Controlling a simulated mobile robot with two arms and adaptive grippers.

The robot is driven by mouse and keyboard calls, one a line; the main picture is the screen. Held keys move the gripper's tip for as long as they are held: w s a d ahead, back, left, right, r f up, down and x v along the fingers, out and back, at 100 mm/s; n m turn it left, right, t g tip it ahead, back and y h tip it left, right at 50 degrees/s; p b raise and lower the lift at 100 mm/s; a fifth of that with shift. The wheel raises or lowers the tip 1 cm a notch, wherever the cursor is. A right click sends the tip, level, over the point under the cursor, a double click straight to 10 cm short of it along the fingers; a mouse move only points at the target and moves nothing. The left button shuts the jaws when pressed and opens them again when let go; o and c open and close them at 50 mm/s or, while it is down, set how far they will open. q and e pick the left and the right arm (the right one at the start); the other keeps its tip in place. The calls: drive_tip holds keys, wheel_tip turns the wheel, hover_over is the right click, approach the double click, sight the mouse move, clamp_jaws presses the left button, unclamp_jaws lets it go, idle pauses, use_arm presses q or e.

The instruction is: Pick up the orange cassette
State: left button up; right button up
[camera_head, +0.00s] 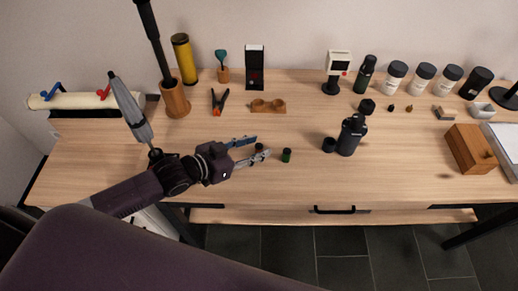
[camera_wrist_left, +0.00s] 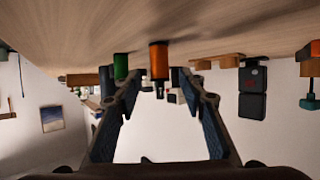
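The orange cassette (camera_wrist_left: 158,60) is a small upright cylinder on the table, seen in the upside-down left wrist view between the tips of my open left gripper (camera_wrist_left: 158,84). In the head view only the dark top of the orange cassette (camera_head: 259,147) shows between the two fingers of my left gripper (camera_head: 262,147). I cannot tell whether either finger touches it. A green cassette (camera_head: 287,155) stands just right of the fingertips; it also shows in the wrist view (camera_wrist_left: 121,66). My right gripper is out of view.
The wooden table (camera_head: 230,185) has clear room in front of the cassettes. A black bottle (camera_head: 351,136) and a small dark jar (camera_head: 328,145) stand to the right. Orange-handled pliers (camera_head: 219,101) and a wooden holder (camera_head: 268,106) lie behind. A wooden box (camera_head: 470,149) is far right.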

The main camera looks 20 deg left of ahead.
use_arm(q)
drive_tip(key=c, duration=1)
drive_tip(key=shift+o, duration=0.2)
drive_tip(key=shift+r, duration=0.1)
